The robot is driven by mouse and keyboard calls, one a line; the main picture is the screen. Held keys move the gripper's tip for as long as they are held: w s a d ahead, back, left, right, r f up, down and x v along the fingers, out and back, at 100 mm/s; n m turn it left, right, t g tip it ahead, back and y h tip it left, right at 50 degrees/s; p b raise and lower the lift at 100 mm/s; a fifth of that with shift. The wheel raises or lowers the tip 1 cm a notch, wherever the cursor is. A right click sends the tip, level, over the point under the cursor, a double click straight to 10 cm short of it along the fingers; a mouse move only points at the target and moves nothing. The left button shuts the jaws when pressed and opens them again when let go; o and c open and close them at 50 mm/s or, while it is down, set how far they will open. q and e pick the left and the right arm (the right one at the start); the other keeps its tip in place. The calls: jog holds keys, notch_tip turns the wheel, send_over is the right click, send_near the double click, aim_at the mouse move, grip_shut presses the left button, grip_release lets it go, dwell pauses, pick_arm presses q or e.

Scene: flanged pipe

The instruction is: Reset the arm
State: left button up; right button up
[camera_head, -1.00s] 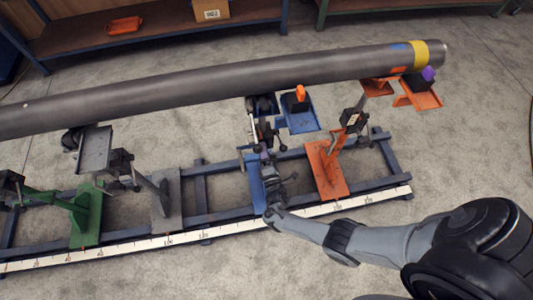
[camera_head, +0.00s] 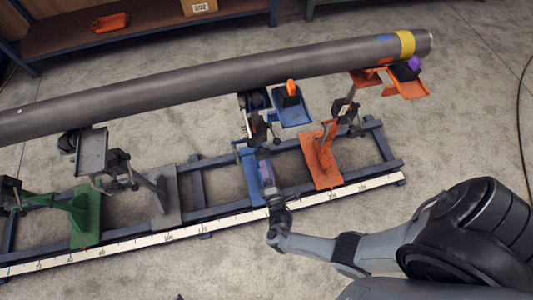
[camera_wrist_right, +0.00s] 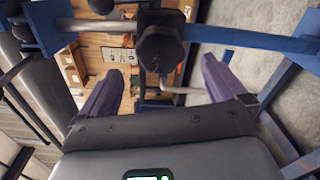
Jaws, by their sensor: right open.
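My right arm comes in from the right in the head view. Its gripper (camera_head: 267,180) is low in front of the blue pipe stand (camera_head: 253,172), near the ruler rail. In the right wrist view the gripper (camera_wrist_right: 158,85) shows two purple fingers spread apart with nothing between them. A dark knob (camera_wrist_right: 160,48) on a blue frame lies beyond the fingertips, apart from them. My left gripper is not in view.
A long grey pipe (camera_head: 200,88) rests across several stands, with an orange stand (camera_head: 320,158) to the right and a green stand (camera_head: 85,214) to the left. A white ruler (camera_head: 130,242) runs along the frame's front. The floor in front is clear.

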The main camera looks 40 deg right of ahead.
dwell(0.3)
jog(key=s+d+f+m+g, duration=0.1)
jog(key=s+d+m+g, duration=0.1)
jog(key=s+d, duration=0.45)
jog(key=w+a+r+m+g+y, duration=0.1)
jog(key=a+r+m+g+y, duration=0.1)
jog(key=a+r+m+y, duration=0.3)
jog(key=a+r+m+g+y, duration=0.1)
jog(key=r+m+g+y, duration=0.15)
jog(key=r, duration=0.45)
jog(key=s+a+r+m+g+y, duration=0.25)
jog(key=s+a+r+g, duration=0.3)
jog(key=s+r, duration=0.4)
notch_tip(320, 180, up, 38)
jog(key=m+h+p, duration=0.1)
jog(key=p, duration=3.7)
jog(key=shift+w+p, duration=0.25)
jog(key=shift+p, duration=0.1)
